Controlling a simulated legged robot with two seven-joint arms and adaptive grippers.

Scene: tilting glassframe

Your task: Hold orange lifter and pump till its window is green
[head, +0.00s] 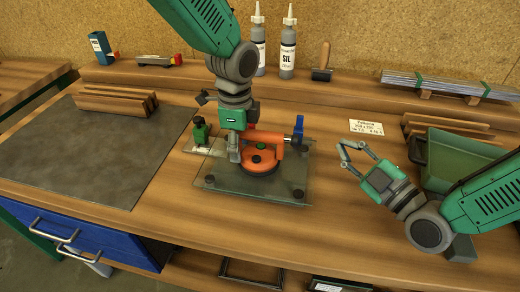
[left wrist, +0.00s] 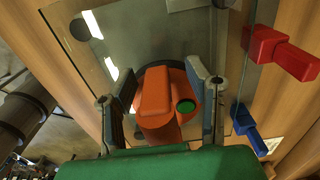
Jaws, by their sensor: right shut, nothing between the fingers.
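The orange lifter (head: 262,165) stands on a glass pane (head: 225,180) in the middle of the bench. A round green spot shows on its orange body in both views. My left gripper (head: 235,152) is down at the lifter's handle. In the left wrist view its fingers stand on either side of the orange lifter (left wrist: 155,105), with a small gap visible beside the left finger, so it looks open. Contact on the right side is unclear. My right gripper (head: 350,156) is shut and empty, above the bench to the right of the pane.
A blue clamp (head: 298,128) and a green-topped item (head: 200,130) stand by the pane's edge. A red clamp (left wrist: 280,52) shows in the left wrist view. A green bin (head: 455,160) stands at right; a dark mat (head: 80,150) lies left.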

